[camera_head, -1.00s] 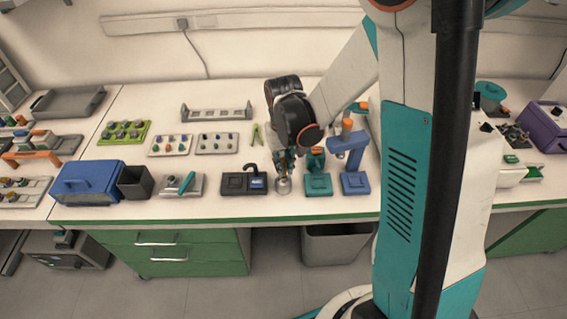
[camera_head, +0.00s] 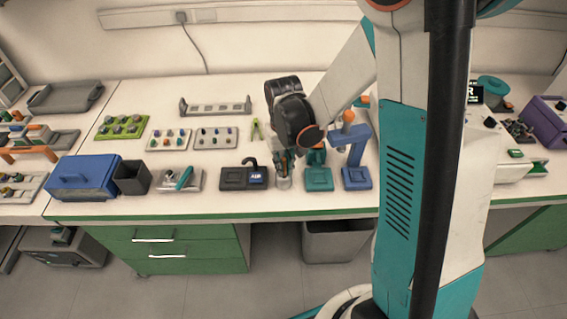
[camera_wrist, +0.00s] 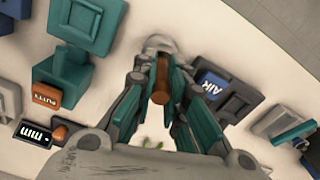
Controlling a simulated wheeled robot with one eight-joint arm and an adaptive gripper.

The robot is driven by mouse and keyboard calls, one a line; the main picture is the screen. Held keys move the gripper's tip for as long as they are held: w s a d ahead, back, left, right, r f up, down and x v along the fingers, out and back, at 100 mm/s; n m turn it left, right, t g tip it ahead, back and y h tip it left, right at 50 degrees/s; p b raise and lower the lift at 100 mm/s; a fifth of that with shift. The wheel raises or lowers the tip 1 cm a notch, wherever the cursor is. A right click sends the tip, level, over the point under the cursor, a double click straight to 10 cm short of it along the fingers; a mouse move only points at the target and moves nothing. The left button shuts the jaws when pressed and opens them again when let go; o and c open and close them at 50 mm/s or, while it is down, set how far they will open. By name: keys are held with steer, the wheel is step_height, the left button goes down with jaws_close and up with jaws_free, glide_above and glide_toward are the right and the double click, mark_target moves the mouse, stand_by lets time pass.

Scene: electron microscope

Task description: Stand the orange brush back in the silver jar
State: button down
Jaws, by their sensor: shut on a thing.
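My gripper (camera_head: 285,161) is over the front part of the bench, directly above the silver jar (camera_head: 283,183). In the wrist view its teal fingers (camera_wrist: 160,80) are closed on the orange-brown handle of the brush (camera_wrist: 160,84), whose end points toward the camera. The jar's pale rim (camera_wrist: 157,43) shows just beyond the fingertips, in line with the brush.
A dark block marked AIR (camera_head: 244,178) stands close left of the jar. A teal stand (camera_head: 318,179) and a blue stand (camera_head: 356,178) stand close on its right. An orange block marked PUTTY (camera_wrist: 47,95) shows in the wrist view. The bench's front edge is near.

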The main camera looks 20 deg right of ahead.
steer(key=shift+f, duration=0.1)
steer(key=c, duration=1.5)
jaws_free()
steer(key=shift+c, duration=0.2)
step_height(320, 180, up, 12)
